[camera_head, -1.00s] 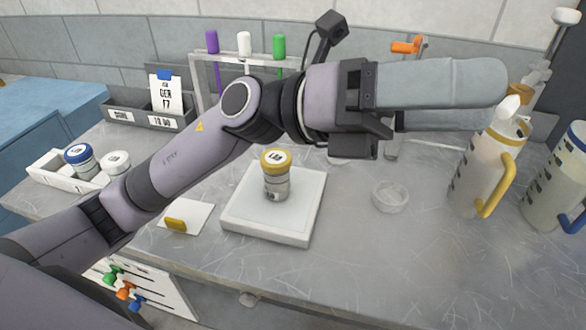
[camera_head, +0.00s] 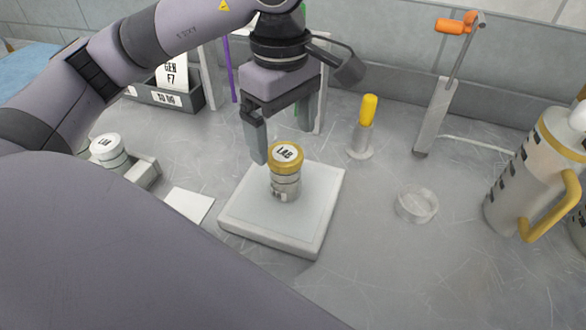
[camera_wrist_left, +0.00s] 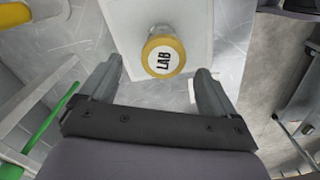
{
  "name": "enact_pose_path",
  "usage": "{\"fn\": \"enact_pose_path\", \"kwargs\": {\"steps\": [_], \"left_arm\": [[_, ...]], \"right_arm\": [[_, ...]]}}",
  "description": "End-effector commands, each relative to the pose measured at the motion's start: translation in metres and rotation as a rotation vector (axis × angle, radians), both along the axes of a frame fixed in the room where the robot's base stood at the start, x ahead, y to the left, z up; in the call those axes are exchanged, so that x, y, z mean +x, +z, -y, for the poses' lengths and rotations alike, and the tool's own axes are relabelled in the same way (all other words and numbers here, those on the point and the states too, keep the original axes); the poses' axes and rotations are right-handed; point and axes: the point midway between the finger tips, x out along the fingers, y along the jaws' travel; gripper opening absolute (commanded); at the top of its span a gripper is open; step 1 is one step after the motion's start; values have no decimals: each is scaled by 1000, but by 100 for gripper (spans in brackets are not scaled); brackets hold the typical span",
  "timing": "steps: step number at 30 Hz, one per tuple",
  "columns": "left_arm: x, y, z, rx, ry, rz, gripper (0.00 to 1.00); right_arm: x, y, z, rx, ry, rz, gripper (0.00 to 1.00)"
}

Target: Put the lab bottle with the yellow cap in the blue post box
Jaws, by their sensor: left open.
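The lab bottle (camera_head: 286,175) has a yellow-rimmed cap with a white "LAB" label and stands upright on a white square plate (camera_head: 240,219). Its cap (camera_wrist_left: 163,55) shows from above in the left wrist view. My left gripper (camera_head: 284,140) points down, open and empty, just behind and above the bottle. In the left wrist view the cap lies just ahead of the gap between the fingertips. The blue post box cannot be made out; only a strip of blue surface (camera_head: 24,58) shows at the far left. My right gripper is not in view.
A white-capped jar (camera_head: 108,152) sits at the left. A yellow-handled tool (camera_head: 367,120), a clear dish (camera_head: 416,204) and an orange-topped stand (camera_head: 437,115) are to the right. A jug with a yellow handle (camera_head: 535,170) stands at the far right. The front-right bench is clear.

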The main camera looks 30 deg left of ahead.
Motion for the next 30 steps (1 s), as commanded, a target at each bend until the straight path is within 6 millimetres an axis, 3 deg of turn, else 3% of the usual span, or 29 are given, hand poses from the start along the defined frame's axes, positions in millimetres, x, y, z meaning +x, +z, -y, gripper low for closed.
{"fn": "enact_pose_path", "kwargs": {"steps": [15,24,25,30], "left_arm": [[-4,-63,4,5,0,-4,90],[-4,-70,4,2,-1,-1,90],[-4,-70,4,2,-1,-2,87],[-4,-70,4,2,-1,-2,32]], "right_arm": [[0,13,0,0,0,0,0],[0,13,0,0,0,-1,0],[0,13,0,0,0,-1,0],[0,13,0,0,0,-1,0]]}}
